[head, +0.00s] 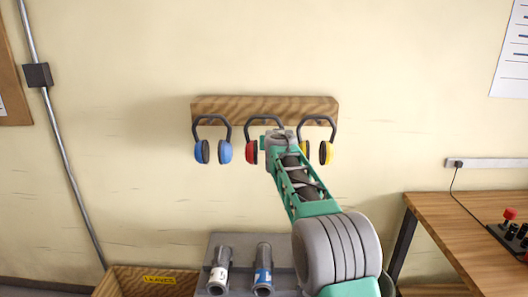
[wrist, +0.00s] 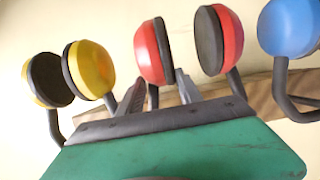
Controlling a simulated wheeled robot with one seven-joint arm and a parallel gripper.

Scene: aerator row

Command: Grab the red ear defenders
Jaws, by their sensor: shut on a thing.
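The red ear defenders (head: 252,152) hang in the middle of the wooden wall rail, with my arm hiding their right part in the head view. The wrist view shows both red cups (wrist: 154,52) and dark bands running down from them. My gripper (wrist: 157,92) has its two grey fingers at the red pair, one on either side of a band near the left cup. It is shut on the red ear defenders; the exact contact is partly hidden. In the head view, my gripper (head: 281,142) is at the rail's middle, in front of the red pair.
Blue ear defenders (head: 213,151) hang on the left of the rail (head: 210,104) and yellow ones (head: 326,152) on the right, close by. Below are grey tubes (head: 263,268) and a crate marked LEAVES (head: 125,280). A wooden bench (head: 450,225) stands right.

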